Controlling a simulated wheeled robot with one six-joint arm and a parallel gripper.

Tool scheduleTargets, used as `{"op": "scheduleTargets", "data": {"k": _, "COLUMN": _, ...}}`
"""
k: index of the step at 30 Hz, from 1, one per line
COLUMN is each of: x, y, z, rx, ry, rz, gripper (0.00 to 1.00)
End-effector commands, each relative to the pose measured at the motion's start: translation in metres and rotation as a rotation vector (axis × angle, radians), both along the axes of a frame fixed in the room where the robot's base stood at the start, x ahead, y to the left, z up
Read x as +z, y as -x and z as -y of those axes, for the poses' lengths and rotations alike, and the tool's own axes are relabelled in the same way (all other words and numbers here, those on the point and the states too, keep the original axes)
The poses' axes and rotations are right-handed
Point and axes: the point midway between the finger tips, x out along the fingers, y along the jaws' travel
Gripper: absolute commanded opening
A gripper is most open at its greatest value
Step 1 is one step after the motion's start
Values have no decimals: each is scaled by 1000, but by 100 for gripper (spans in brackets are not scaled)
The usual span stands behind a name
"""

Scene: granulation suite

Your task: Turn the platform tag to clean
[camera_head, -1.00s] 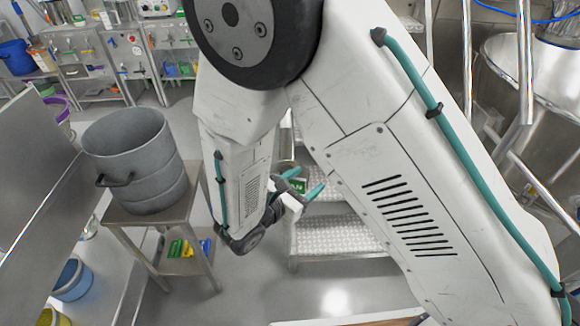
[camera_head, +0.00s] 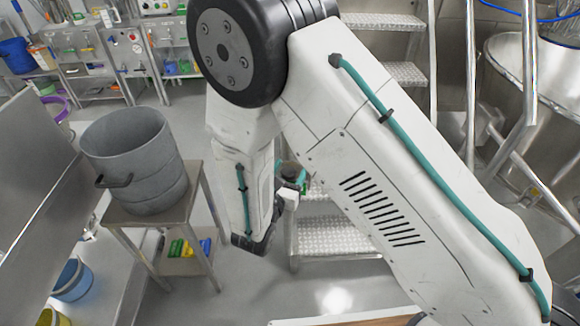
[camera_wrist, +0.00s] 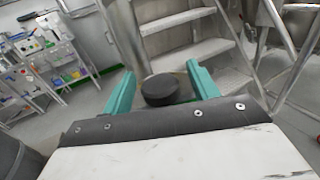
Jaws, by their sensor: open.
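My gripper (camera_head: 298,178) is small in the head view, at the end of my folded arm and in front of the metal steps. A dark round part sits between the finger bases. The stepped metal platform (camera_wrist: 188,52) lies beyond the fingers; its treads also show in the head view (camera_head: 335,236).
A grey bucket (camera_head: 135,160) stands on a small metal table (camera_head: 180,205) at the left. Steel vessels and rails (camera_head: 525,100) crowd the right. Shelving with supplies (camera_head: 95,60) is at the back left. Open floor (camera_head: 240,290) lies in front of the steps.

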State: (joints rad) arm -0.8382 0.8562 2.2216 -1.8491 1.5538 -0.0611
Motion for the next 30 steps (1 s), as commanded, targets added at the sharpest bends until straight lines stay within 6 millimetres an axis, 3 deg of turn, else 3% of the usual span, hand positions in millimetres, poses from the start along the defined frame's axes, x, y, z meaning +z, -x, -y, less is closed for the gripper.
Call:
{"op": "scheduleTargets", "data": {"k": 5, "x": 0, "y": -14, "z": 6, "rx": 0, "ry": 0, "rz": 0, "gripper": 59}}
{"op": "scheduleTargets", "data": {"k": 13, "x": 0, "y": -15, "z": 5, "rx": 4, "ry": 0, "rz": 0, "gripper": 59}}
{"op": "scheduleTargets", "data": {"k": 14, "x": 0, "y": -15, "z": 5, "rx": 4, "ry": 0, "rz": 0, "gripper": 57}}
{"op": "scheduleTargets", "data": {"k": 18, "x": 0, "y": -15, "z": 5, "rx": 4, "ry": 0, "rz": 0, "gripper": 18}}
{"op": "scheduleTargets", "data": {"k": 19, "x": 0, "y": -15, "z": 5, "rx": 4, "ry": 0, "rz": 0, "gripper": 15}}
{"op": "scheduleTargets", "data": {"k": 25, "x": 0, "y": -15, "z": 5, "rx": 34, "ry": 2, "rz": -1, "gripper": 15}}
{"op": "scheduleTargets", "data": {"k": 30, "x": 0, "y": -16, "z": 4, "rx": 158, "ry": 2, "rz": -2, "gripper": 15}}
